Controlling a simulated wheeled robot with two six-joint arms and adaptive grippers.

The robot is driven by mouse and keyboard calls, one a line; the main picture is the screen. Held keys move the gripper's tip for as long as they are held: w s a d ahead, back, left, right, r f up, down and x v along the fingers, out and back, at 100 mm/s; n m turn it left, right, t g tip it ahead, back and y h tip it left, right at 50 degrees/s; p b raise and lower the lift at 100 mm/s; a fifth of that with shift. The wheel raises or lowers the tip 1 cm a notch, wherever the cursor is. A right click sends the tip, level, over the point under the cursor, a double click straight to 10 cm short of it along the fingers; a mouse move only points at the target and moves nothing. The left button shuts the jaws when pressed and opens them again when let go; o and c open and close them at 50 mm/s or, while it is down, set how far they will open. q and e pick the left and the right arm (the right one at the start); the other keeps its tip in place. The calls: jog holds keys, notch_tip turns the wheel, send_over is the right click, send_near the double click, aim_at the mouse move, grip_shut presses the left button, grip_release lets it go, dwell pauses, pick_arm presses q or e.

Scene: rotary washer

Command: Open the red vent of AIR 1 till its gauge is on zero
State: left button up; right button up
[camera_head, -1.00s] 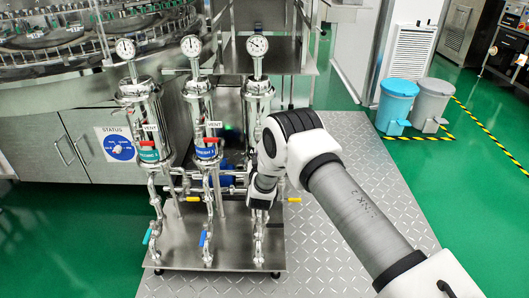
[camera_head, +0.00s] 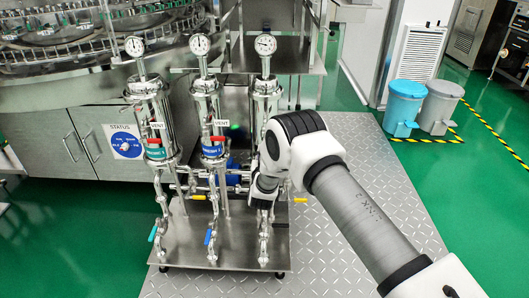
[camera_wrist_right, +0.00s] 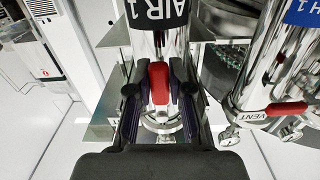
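The AIR 1 filter housing is the rightmost of three steel columns, partly hidden behind my right arm in the head view; its gauge (camera_head: 265,44) sits on top, with the needle pointing left, and its scale is too small to read. In the right wrist view the black AIR 1 label (camera_wrist_right: 158,12) is on the steel housing at the top. The red vent handle (camera_wrist_right: 159,84) stands below it, between the two fingers of my right gripper (camera_wrist_right: 160,98). My left gripper is not in view.
Two neighbouring columns with blue (camera_head: 213,150) and green (camera_head: 156,153) labels have their own gauges (camera_head: 200,44) and (camera_head: 135,46). Another red vent lever (camera_wrist_right: 285,109) with a VENT tag (camera_wrist_right: 249,142) is at right in the wrist view. Blue (camera_head: 404,105) and grey (camera_head: 439,105) bins stand far right.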

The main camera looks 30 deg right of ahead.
jog(key=shift+o, duration=1.2)
jog(key=v, duration=1.2)
jog(key=shift+s, duration=0.1)
